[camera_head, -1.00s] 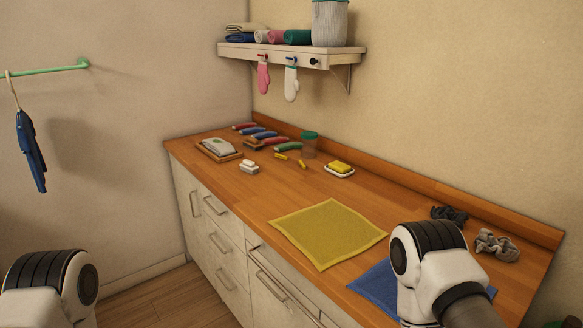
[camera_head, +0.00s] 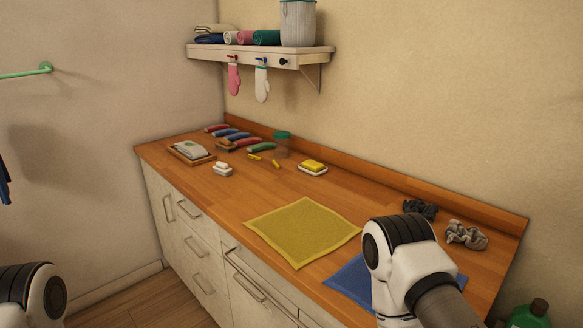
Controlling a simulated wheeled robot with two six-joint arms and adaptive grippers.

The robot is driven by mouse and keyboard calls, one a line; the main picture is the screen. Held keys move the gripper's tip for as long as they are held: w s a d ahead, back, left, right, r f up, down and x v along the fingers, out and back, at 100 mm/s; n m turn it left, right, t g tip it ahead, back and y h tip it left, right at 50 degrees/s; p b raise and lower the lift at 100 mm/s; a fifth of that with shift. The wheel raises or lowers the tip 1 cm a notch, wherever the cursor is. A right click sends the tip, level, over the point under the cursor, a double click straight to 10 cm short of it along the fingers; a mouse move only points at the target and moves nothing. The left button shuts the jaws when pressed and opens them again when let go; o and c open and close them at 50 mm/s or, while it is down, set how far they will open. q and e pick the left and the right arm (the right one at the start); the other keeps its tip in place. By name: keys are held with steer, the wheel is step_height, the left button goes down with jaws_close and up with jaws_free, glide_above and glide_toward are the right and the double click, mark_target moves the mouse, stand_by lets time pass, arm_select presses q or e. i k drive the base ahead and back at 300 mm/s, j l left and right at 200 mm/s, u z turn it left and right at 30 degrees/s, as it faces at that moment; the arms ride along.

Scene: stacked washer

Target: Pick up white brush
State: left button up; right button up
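A small white item (camera_head: 222,169) stands on the wooden counter, left of the middle; it looks like the white brush, but it is too small to be sure. A larger white item (camera_head: 190,150) lies in a brown tray (camera_head: 210,158) at the counter's far left; it could also be a brush. Both of my arms show at the bottom of the view, but neither gripper is in view. My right arm covers part of a blue cloth. Both white items are well apart from my arms.
The wooden counter (camera_head: 240,195) holds a yellow cloth (camera_head: 303,230), a blue cloth (camera_head: 348,284), a yellow sponge (camera_head: 313,165) on a dish, several coloured-handled tools and grey scrunchies (camera_head: 466,235). A shelf (camera_head: 270,57) hangs above. A green bottle (camera_head: 531,315) shows at lower right.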

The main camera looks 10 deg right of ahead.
mark_target(220, 168)
steer(key=i+j, duration=0.35)
steer(key=i+j+z, duration=0.15)
steer(key=i+j, duration=0.2)
steer(key=j, duration=0.15)
steer(key=i+j, duration=0.35)
steer(key=i+j+z, duration=0.1)
steer(key=i+j, duration=0.25)
steer(key=j, duration=0.2)
